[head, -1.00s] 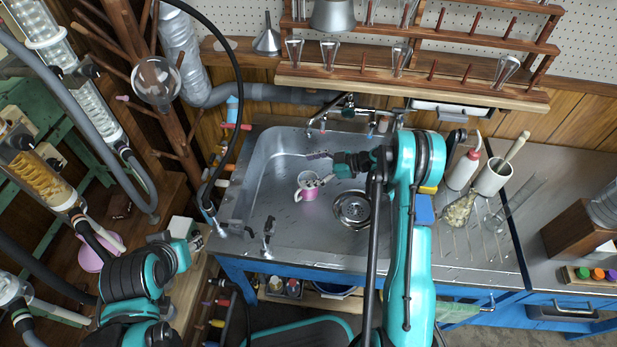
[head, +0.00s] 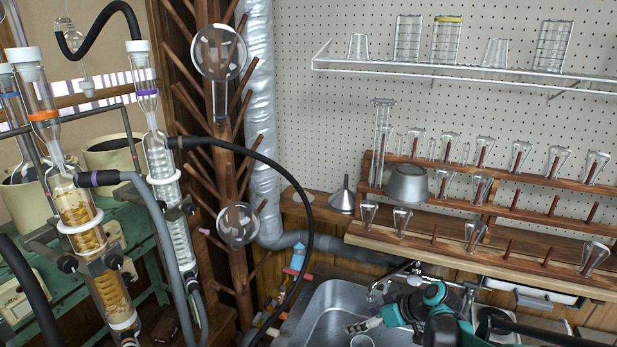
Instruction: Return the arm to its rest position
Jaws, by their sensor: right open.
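My right arm, teal and black, comes in at the bottom right of the head view. Its gripper (head: 362,325) is open, with its grey fingers pointing left over the sink (head: 318,318). The fingers look empty. Just below them, at the bottom edge, the pale round rim of a cup (head: 362,341) shows; the rest of it is cut off by the frame. I cannot tell how far above the cup the fingers are. My left gripper is not in view.
A faucet (head: 385,283) stands behind the gripper. A wooden peg rack (head: 450,245) with glassware hangs above the sink, under a wire shelf (head: 470,72). Glass condensers (head: 160,165), hoses and a wooden peg stand (head: 240,285) fill the left side.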

